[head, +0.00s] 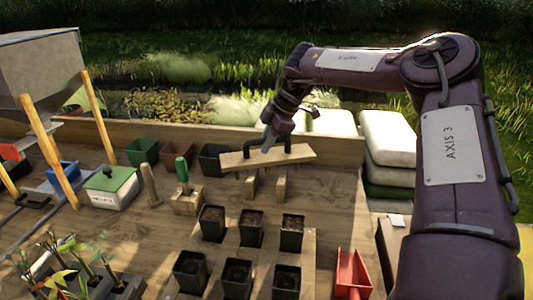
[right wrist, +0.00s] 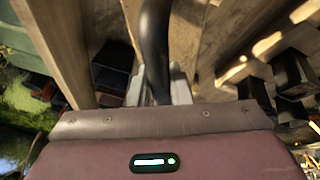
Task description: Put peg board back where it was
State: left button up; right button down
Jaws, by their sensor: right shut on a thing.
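The peg board (head: 300,155) is a pale wooden board with a dark handle on top, at the back right of the bench in the head view. Two wooden blocks (head: 280,187) show below it; I cannot tell whether they are its pegs or a stand. My right gripper (head: 270,141) is shut on the dark handle from above. In the right wrist view the curved black handle (right wrist: 155,45) runs between my fingers, with the board's wood (right wrist: 225,35) beside it. Whether the board touches anything below is unclear. My left gripper is not in view.
Several black pots (head: 251,232) of soil stand in front of the board. A green-handled tool (head: 182,172) in a wooden block and dark empty pots (head: 211,158) are to its left. A red scoop (head: 352,272) lies front right. A low wooden wall (head: 340,145) edges the back.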

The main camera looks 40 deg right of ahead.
aim_at(268, 155)
notch_tip(268, 155, down, 4)
jog(key=shift+s+r, duration=0.1)
jog(key=shift+r, duration=0.1)
jog(key=shift+f, duration=0.4)
jog(key=shift+f+b, duration=0.4)
jog(key=c, duration=1.3)
grip_release()
jog(key=shift+r, duration=0.1)
jog(key=shift+c, duration=0.2)
jog(key=v, duration=1.3)
jog(key=shift+w, duration=0.25)
